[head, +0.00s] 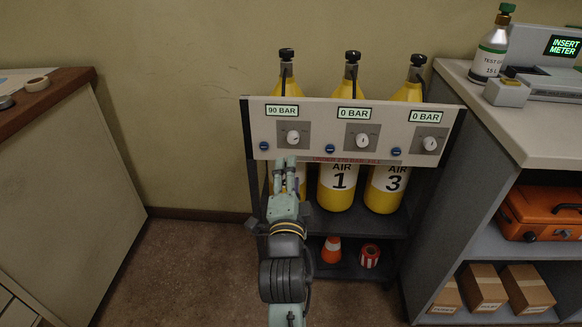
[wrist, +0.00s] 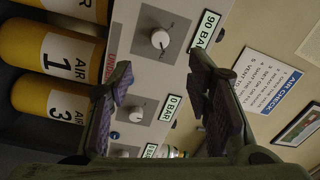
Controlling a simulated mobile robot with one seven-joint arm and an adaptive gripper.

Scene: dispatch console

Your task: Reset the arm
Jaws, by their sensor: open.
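My gripper (head: 287,163) is open and empty. In the head view its fingers point at the panel (head: 312,150) just below the left knob (head: 293,137), under the 90 BAR display (head: 282,110). In the wrist view the fingertips (wrist: 161,78) are spread apart. The 90 BAR knob (wrist: 160,39) shows beyond them, not between the pads. The middle knob (head: 362,140) and the right knob (head: 430,144) sit under displays that read 0 BAR. My gripper and arm hide most of the left cylinder's lower part and some of the panel's lower lettering.
Yellow cylinders AIR 1 (head: 338,192) and AIR 3 (head: 386,190) stand behind the panel. An orange cone (head: 331,250) is on the rack's lower shelf. A counter (head: 540,125) stands at right, a wood-topped cabinet (head: 75,170) at left. Floor between cabinet and rack is clear.

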